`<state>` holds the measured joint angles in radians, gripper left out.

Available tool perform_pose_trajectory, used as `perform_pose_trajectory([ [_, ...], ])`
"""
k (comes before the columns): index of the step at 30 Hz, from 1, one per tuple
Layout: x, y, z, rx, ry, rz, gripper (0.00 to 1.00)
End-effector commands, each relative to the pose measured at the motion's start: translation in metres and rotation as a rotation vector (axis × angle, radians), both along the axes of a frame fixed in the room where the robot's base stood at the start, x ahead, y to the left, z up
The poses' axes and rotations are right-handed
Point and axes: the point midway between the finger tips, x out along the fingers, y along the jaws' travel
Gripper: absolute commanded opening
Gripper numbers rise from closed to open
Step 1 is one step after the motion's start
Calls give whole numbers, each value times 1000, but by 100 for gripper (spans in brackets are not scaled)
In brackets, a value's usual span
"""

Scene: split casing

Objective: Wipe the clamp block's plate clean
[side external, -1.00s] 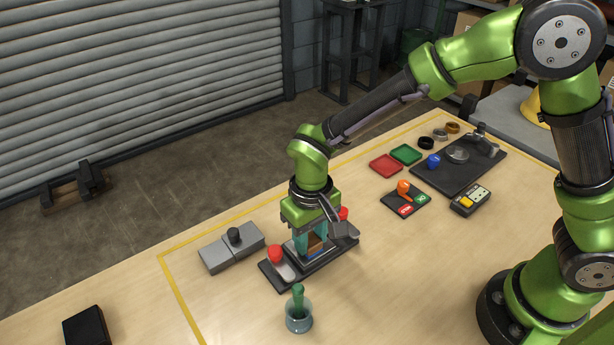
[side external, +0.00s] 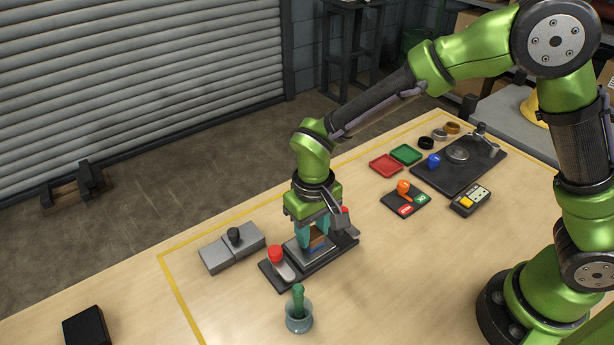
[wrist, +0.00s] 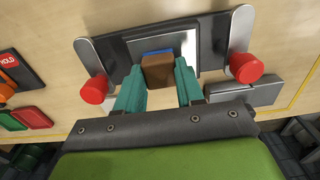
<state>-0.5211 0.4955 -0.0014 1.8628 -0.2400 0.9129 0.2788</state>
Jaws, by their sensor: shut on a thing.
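The clamp block is a dark base (side external: 272,279) with a silver plate (side external: 296,254) in its middle and a red-knobbed clamp (side external: 276,254) at each end. My gripper (side external: 315,236) is over the plate, its teal fingers shut on a brown block with a blue underside (wrist: 157,71). The wrist view shows the block between my fingertips (wrist: 159,77), with the blue edge against or just above the plate (wrist: 186,48); I cannot tell for sure whether it touches. The block hides part of the plate. No clear dirt shows on the visible part.
A grey two-part block with a black knob (side external: 232,249) lies left of the clamp block. A glass jar with a green-handled tool (side external: 299,316) stands in front. Red and green trays (side external: 386,164), an orange-knobbed panel (side external: 405,199) and a dark fixture board (side external: 470,165) lie to the right.

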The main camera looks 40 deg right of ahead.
Motion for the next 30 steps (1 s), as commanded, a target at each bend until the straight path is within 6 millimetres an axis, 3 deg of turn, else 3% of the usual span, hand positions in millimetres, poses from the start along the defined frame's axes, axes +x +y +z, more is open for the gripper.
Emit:
perform_pose_trajectory([
  [12,-35,0,-1,0,1,-2,9],
  [30,22,0,-1,-1,1,-2,9],
])
